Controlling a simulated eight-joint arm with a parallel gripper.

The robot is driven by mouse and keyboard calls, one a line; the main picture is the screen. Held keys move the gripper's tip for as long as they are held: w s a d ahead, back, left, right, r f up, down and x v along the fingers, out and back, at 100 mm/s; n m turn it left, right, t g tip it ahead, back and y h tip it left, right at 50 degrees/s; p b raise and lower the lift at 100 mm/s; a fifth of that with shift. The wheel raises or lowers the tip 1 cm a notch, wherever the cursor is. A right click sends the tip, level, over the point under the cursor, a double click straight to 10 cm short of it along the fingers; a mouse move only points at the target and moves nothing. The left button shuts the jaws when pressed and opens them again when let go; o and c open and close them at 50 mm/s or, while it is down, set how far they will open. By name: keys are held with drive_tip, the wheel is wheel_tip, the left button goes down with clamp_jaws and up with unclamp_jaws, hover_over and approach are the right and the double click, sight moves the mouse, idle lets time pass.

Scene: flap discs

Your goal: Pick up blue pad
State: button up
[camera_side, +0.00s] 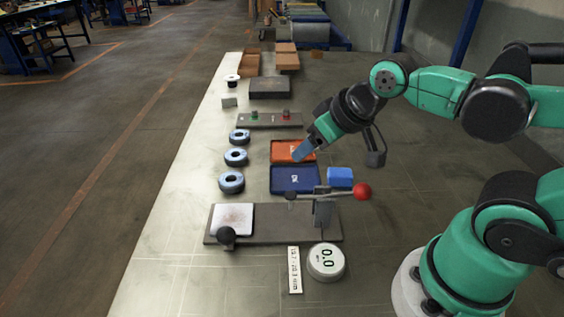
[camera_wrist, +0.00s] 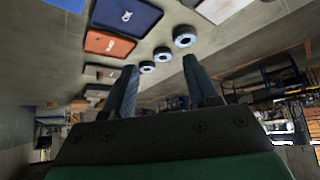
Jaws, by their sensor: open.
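The blue pad (camera_side: 340,177) is a small bright blue block lying on the table, just right of the dark blue tray (camera_side: 294,190). In the wrist view the pad (camera_wrist: 64,4) is cut off at the top left edge. My gripper (camera_side: 300,153) is in the air near the orange tray (camera_side: 281,147), up and left of the pad in the side view. In the wrist view my gripper (camera_wrist: 160,64) has its two blue fingers spread apart with nothing between them.
A lever fixture with a red knob (camera_side: 362,191) stands close in front of the pad. A round gauge (camera_side: 326,261) and several blue-grey flap discs (camera_side: 232,182) lie nearby. A bar with two buttons (camera_side: 261,121) is farther back. Table right of the pad is clear.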

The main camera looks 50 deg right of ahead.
idle(0.3)
drive_tip(key=o, duration=0.5)
drive_tip(key=m+g, duration=0.7)
drive_tip(key=m, duration=1.9)
hover_over(341, 172)
drive_tip(key=f, duration=0.7)
drive_tip(key=shift+w+a, duration=0.1)
drive_tip(key=shift+a, duration=0.2)
drive_tip(key=shift+d+f+m, duration=0.25)
drive_tip(key=shift+f+m, duration=0.15)
drive_tip(key=shift+m, duration=0.7)
drive_tip(key=shift+f, duration=2.7)
